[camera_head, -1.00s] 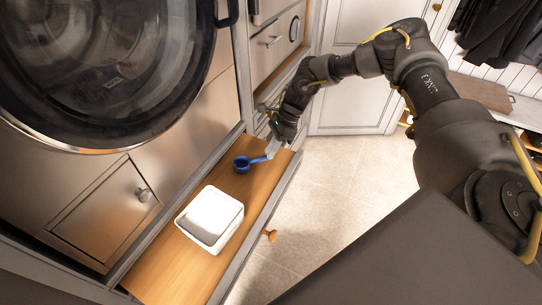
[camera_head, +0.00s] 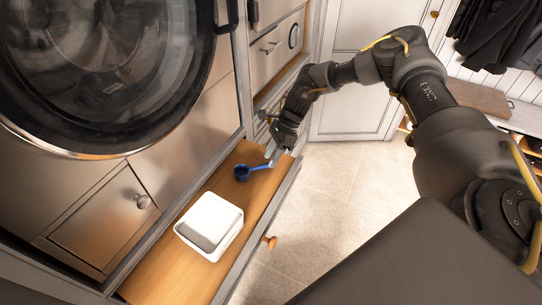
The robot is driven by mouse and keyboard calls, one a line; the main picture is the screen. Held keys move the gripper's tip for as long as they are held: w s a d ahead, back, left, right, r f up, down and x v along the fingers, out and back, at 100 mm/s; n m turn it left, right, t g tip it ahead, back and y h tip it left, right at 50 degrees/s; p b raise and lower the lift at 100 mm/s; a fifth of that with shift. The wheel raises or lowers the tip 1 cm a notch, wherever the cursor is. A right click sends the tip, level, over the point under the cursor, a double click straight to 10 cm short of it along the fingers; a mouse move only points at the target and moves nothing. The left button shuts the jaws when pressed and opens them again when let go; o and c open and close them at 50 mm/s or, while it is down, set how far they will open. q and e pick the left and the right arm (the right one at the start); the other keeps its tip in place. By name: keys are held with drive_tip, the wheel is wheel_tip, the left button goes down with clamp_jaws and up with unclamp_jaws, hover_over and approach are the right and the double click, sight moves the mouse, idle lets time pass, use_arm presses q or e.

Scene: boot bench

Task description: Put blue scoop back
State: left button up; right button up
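The blue scoop (camera_head: 243,173) is at the far part of the open wooden drawer (camera_head: 168,272), its round bowl to the left and its handle pointing right. My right gripper (camera_head: 272,157) reaches down from above, with its pale fingertips at the end of the handle. The fingers overlap the handle end, and I cannot tell whether they are closed on it. I also cannot tell whether the scoop touches the drawer floor. My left gripper is not in view.
A washing machine with a round glass door (camera_head: 95,60) stands to the left above the drawer. A small cabinet door (camera_head: 105,220) is below it. The drawer has an orange knob (camera_head: 270,242) on its front. The tiled floor (camera_head: 330,190) at right is clear.

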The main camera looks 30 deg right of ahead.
use_arm(q)
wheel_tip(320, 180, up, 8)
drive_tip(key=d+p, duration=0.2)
drive_tip(key=p, duration=0.5)
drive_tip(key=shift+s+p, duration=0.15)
drive_tip(key=shift+p, duration=0.15)
use_arm(e)
drive_tip(key=v, duration=1.1)
drive_tip(key=shift+r, duration=0.3)
drive_tip(key=shift+d, duration=0.15)
